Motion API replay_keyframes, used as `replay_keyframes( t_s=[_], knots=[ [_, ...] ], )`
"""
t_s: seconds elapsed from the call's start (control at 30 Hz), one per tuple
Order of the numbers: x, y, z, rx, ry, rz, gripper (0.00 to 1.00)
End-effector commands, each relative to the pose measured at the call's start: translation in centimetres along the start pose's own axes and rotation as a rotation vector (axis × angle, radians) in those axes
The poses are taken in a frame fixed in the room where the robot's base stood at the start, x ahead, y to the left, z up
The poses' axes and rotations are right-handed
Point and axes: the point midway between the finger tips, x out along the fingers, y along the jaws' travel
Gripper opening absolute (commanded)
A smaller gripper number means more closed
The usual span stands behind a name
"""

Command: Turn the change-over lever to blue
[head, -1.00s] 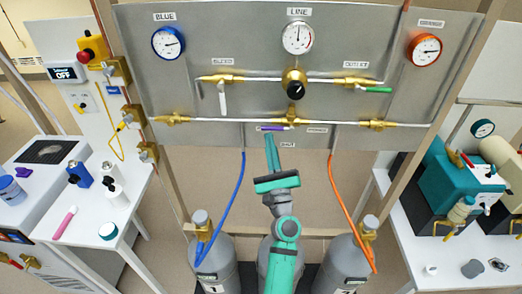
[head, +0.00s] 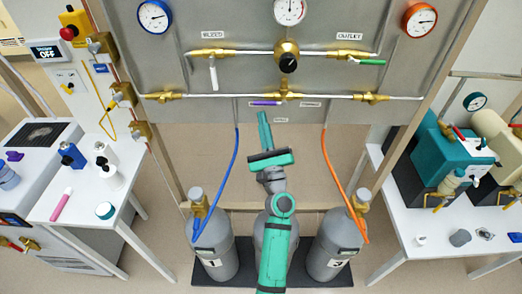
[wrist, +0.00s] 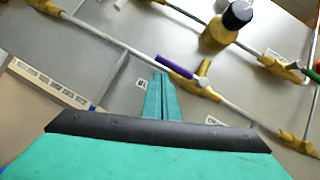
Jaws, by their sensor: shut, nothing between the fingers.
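The change-over lever (head: 265,103) is a purple handle on the brass valve (head: 285,97) in the middle of the lower pipe. It points left along the pipe, over the side with the blue hose. In the wrist view the lever (wrist: 175,67) slants up-left from its brass valve (wrist: 202,87). My gripper (head: 262,114) is teal, shut and empty, its tips just below the lever's handle in the head view. In the wrist view the closed fingertips (wrist: 160,76) are left of and below the lever and partly cover a "BL..." label (wrist: 142,80). Contact with the lever cannot be told.
A black-knobbed regulator (head: 288,60) sits above the lever. A white bleed handle (head: 213,76) and a green outlet handle (head: 372,62) flank it. A blue hose (head: 228,165) and an orange hose (head: 334,175) hang below the panel, either side of my arm.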

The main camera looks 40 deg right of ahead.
Motion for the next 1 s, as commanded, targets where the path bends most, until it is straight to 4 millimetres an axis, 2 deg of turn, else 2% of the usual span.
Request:
replay_keyframes(
  t_s=[0.2, 0.6, 1.0],
  knots=[
    [-1.8, 1.2, -1.9, 0.003, 0.003, 0.002, 0.0],
    [-7.6, 1.9, -1.7, -0.003, 0.004, -0.002, 0.0],
    [-11.2, 2.6, -1.6, -0.002, 0.003, -0.003, 0.0]
  ],
)
